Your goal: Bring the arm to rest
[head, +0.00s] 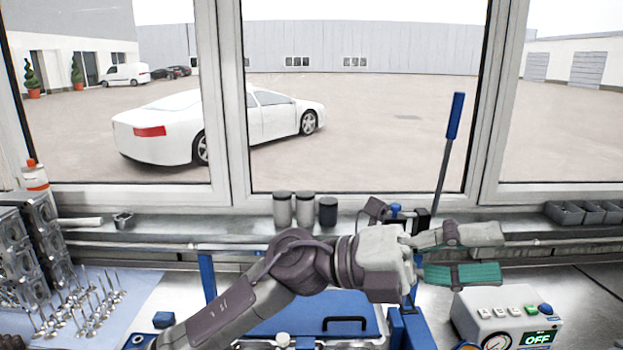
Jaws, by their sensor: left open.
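My left arm comes in from the lower left and reaches across the middle of the bench. Its left gripper (492,254) points to the right, with its two fingers apart, one above the other. The lower finger shows a green pad. No object shows between the fingers. The gripper is above and behind a white control box (505,310) whose screen reads OFF, and in front of the window sill. My right gripper is not in view.
A blue-handled lever (453,117) stands upright behind the gripper. A blue case (310,318) lies below the forearm. Several valves (85,312) and metal engine parts (30,245) stand at left. Jars (305,208) and grey bins (580,212) sit on the sill.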

